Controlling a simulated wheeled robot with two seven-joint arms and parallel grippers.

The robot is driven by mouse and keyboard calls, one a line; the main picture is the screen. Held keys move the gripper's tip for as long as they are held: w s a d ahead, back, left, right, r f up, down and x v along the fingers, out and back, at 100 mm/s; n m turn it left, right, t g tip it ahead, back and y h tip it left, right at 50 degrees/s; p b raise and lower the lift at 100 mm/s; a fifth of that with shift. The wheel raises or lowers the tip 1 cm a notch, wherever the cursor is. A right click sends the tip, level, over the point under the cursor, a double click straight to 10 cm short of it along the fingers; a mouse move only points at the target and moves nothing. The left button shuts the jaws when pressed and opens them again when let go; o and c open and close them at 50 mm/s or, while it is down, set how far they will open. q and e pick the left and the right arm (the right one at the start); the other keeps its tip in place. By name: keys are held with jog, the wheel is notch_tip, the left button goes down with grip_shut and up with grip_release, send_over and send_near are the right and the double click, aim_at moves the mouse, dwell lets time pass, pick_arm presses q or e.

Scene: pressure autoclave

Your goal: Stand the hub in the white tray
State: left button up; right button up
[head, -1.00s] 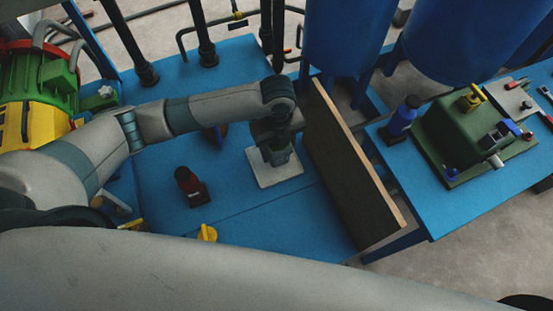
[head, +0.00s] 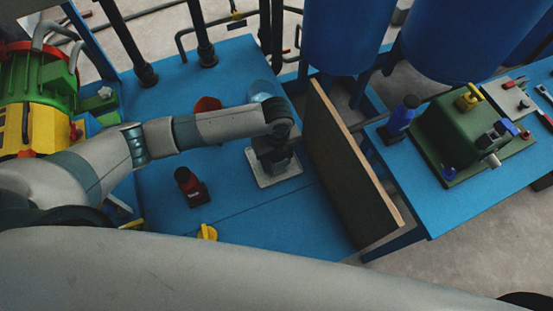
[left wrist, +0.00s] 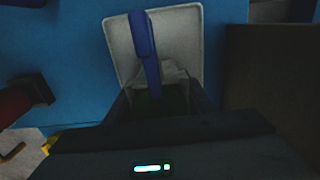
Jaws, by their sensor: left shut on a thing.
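The white tray (head: 256,180) lies on the blue bench, left of the upright board; its far part also shows in the left wrist view (left wrist: 118,35). My left gripper (head: 278,164) points down over the tray. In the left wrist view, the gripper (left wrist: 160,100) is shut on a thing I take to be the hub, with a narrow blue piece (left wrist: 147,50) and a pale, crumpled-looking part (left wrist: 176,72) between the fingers. The fingers hide its lower part, so I cannot tell whether it touches the tray. My right gripper is out of view.
A brown board (head: 345,165) stands close to the right of the tray. A dark red-and-black object (head: 190,187) and a yellow knob (head: 207,232) are on the left. A red rounded thing (head: 208,104) and a light blue one (head: 262,90) show behind my arm.

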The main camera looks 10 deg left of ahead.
pick_arm(q)
jog(key=shift+f, duration=0.2)
jog(key=o, duration=1.4)
jog(key=shift+r, duration=0.15)
jog(key=shift+w+r, duration=0.1)
jog(key=shift+r, duration=0.5)
notch_tip(320, 180, up, 10)
jog(key=shift+r+b, duration=0.1)
jog(key=shift+b, duration=0.25)
jog(key=shift+r, duration=0.3)
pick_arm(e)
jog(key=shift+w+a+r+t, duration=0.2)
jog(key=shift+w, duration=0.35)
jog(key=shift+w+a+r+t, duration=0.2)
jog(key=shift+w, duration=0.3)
pick_arm(q)
jog(key=shift+d, duration=0.1)
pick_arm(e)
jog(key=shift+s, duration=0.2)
